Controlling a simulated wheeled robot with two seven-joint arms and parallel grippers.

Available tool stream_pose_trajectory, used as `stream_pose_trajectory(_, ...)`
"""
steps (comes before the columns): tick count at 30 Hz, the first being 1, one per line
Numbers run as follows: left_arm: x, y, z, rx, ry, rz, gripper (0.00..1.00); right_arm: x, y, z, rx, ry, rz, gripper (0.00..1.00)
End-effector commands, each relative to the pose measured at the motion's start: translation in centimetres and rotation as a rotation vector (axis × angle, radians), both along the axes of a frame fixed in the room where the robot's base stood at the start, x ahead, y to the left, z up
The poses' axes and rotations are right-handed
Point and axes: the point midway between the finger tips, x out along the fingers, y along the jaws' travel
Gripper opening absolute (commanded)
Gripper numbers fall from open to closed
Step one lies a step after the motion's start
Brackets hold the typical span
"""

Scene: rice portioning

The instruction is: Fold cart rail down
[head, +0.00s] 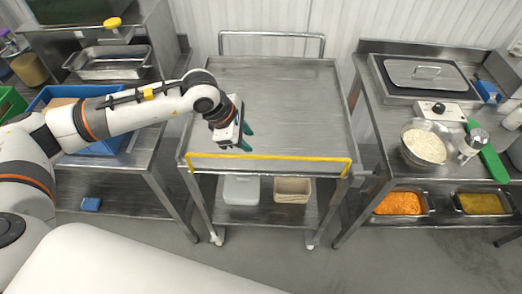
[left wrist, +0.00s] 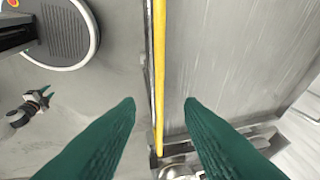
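The steel cart (head: 270,100) stands in front of me with a bare top. Its yellow rail (head: 300,158) runs along the near edge, with short ends bending down at both corners; it appears raised above the edge. My left gripper (head: 246,138) is over the cart top, just behind the rail's left half. In the left wrist view my left gripper (left wrist: 159,101) is open and empty, and the yellow rail (left wrist: 160,70) shows beyond and between its fingertips, with no visible contact. My right gripper (left wrist: 41,94) shows small at the left, fingers apart and empty; the head view does not show it.
A grey rail (head: 270,34) stands at the cart's back. A white bin (head: 241,190) and a beige bin (head: 292,190) sit on its lower shelf. The right counter holds a bowl of rice (head: 425,146); the left table holds a blue tray (head: 100,148).

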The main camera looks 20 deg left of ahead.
Motion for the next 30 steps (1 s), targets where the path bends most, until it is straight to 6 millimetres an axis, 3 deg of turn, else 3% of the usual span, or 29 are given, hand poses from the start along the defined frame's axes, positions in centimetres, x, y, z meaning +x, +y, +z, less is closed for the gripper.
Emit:
stream_pose_trajectory(9, 1.7, -2.2, -5.6, -0.004, 0.003, 0.000, 0.34, 0.1, 0.0, 2.0, 0.000, -0.001, 0.000, 0.36)
stream_pose_trajectory(15, 2.4, -3.0, -7.9, -0.005, 0.003, -0.001, 0.34, 0.1, 0.0, 2.5, 0.000, -0.001, 0.000, 0.36)
stream_pose_trajectory(27, 2.6, -3.2, -8.7, -0.005, 0.000, -0.002, 0.34, 0.1, 0.0, 2.6, 0.000, -0.001, 0.000, 0.36)
stream_pose_trajectory(30, 2.6, -3.2, -8.7, -0.005, 0.001, -0.001, 0.18, 0.1, 0.0, 2.6, 0.000, -0.001, 0.000, 0.36)
